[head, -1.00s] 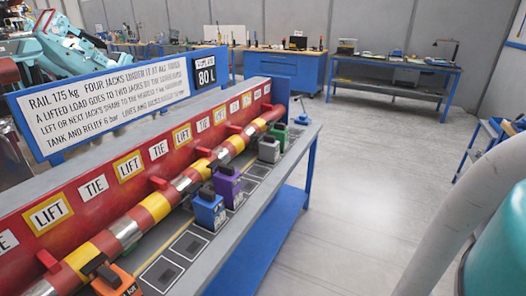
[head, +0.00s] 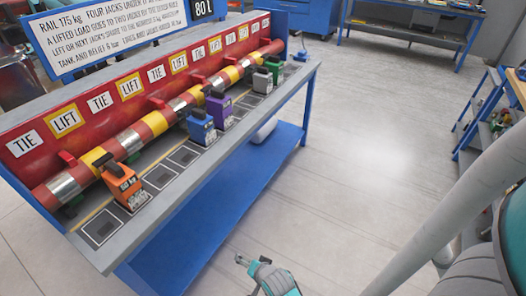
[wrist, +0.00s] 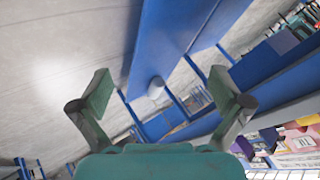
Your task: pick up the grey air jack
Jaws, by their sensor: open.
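The grey air jack (head: 262,80) stands upright on the bench's grey top, in the row of jacks before the striped rail. It is between the purple jack (head: 218,108) and the green jack (head: 273,66). My gripper (head: 246,270) is low at the bottom of the head view, in front of the bench and well away from the grey jack. In the wrist view my gripper (wrist: 160,92) has its two fingers wide apart with nothing between them. I cannot make out the grey jack in the wrist view.
The blue jack (head: 201,126) and orange jack (head: 121,181) stand nearer along the bench top (head: 100,256). The red-and-yellow rail (head: 155,122) runs behind the jacks. A blue lower shelf (head: 215,200) juts under the bench. Floor to the right is clear, with a cart (head: 490,110) beyond.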

